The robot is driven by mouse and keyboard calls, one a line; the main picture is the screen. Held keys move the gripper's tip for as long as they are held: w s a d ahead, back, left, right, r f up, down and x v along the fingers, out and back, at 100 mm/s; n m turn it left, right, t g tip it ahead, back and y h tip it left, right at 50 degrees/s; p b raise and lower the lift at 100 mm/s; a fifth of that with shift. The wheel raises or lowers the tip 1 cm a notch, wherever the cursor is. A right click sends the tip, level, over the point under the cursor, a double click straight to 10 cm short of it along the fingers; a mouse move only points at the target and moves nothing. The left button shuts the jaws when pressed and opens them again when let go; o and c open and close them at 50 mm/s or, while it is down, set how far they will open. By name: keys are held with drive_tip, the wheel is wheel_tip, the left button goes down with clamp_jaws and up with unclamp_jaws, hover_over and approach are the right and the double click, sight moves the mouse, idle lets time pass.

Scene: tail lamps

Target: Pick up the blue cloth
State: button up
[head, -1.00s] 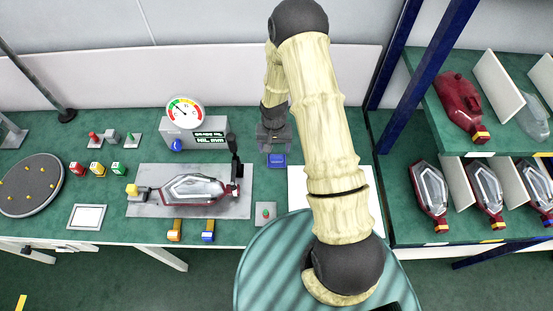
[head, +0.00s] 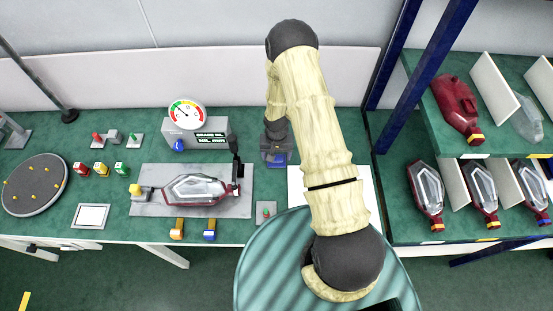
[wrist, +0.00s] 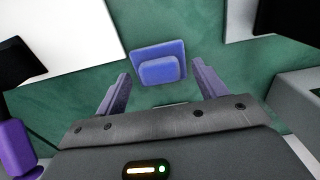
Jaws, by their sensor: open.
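The blue cloth (wrist: 145,53) is a small folded pad, a thicker block on a flat square, lying on the green bench top. In the wrist view it lies ahead of my gripper (wrist: 161,77), between the lines of the two open fingers. The fingers are apart and nothing is held. In the head view the cloth (head: 279,163) is partly hidden by my gripper (head: 274,156), which is just above or beside it. I cannot tell the exact height gap.
A grey fixture plate (head: 150,208) with a tail lamp (head: 198,189) lies to the left. A gauge box (head: 212,128) stands behind it. A white sheet (head: 300,190) lies to the right, partly behind my arm. Lamp shelves (head: 395,220) stand further right.

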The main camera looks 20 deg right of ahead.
drive_tip(key=c, duration=1.1)
drive_tip(key=shift+o, duration=0.2)
wheel_tip(320, 180, up, 10)
drive_tip(key=b, duration=0.2)
drive_tip(key=shift+b, duration=0.3)
drive_tip(key=shift+o, duration=1.3)
drive_tip(key=shift+c, duration=0.9)
drive_tip(key=n, duration=0.3)
hover_over(278, 159)
wheel_tip(278, 159, down, 5)
drive_tip(key=shift+w+f, duration=0.1)
